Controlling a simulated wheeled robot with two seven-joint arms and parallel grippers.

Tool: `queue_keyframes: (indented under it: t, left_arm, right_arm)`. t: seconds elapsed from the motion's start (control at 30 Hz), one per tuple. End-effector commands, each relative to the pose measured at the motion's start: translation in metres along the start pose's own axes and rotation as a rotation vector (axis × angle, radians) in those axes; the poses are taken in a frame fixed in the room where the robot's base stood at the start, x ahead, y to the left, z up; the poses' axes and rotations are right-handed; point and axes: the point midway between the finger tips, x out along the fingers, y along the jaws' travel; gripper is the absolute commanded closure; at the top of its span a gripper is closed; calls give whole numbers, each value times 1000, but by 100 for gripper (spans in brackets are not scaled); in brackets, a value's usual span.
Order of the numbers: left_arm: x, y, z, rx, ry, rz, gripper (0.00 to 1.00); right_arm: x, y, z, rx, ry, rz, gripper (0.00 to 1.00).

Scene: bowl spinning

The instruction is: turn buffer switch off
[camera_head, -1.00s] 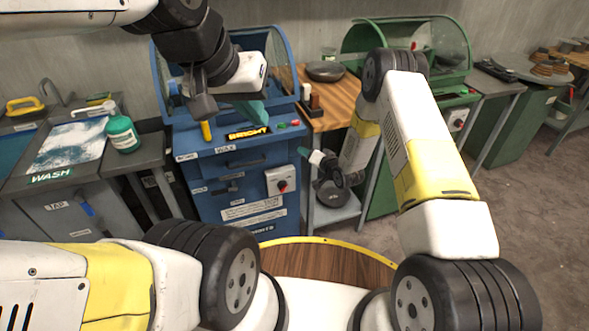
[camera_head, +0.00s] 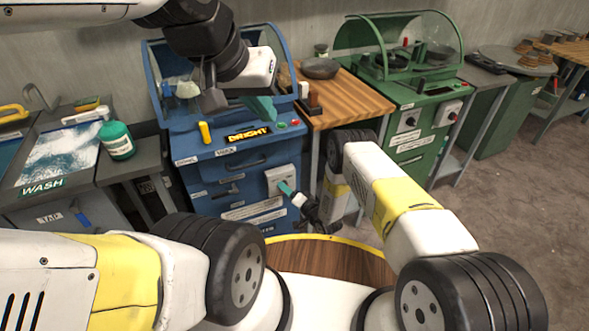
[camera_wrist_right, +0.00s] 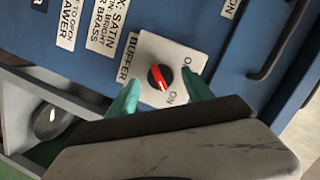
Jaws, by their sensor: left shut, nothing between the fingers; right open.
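The buffer switch (camera_wrist_right: 160,78) is a round black knob with a red pointer on a white plate (camera_wrist_right: 172,52), beside a BUFFER label. Its red pointer appears to lean toward the ON mark. In the head view the plate (camera_head: 283,176) is on the blue cabinet's front, partly hidden by my right gripper. My right gripper (camera_head: 284,187) is open, and its teal fingers show on both sides of the knob in the right wrist view. Contact with the knob cannot be told. My left gripper (camera_head: 262,108) is shut and empty, higher up before the blue machine.
The blue cabinet (camera_head: 235,165) has drawer handles and a clear hood. A wooden bench (camera_head: 350,98) and green machine (camera_head: 415,115) stand to the right. A wash sink (camera_head: 60,150) and green bottle (camera_head: 116,139) are at left. Floor is open at far right.

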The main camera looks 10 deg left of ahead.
Motion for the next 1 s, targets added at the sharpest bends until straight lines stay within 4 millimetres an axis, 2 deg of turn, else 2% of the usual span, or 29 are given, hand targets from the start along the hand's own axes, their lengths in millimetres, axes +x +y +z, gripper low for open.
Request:
queue_keyframes:
  t: [0.17,0.43,0.47,0.73,0.77,1.0]
  left_arm:
    - [0,0,0,0,0,0,100]
    - [0,0,0,0,0,0,100]
    - [0,0,0,0,0,0,100]
    - [0,0,0,0,0,0,100]
    - [0,0,0,0,0,0,100]
    - [0,0,0,0,0,0,100]
  right_arm:
    - [15,0,0,0,0,0,40]
    - [16,0,0,1,0,1,40]
    - [16,0,0,1,0,1,44]
    - [16,0,0,1,0,2,97]
    - [16,0,0,1,0,2,100]
    - [16,0,-1,-20,2,8,100]
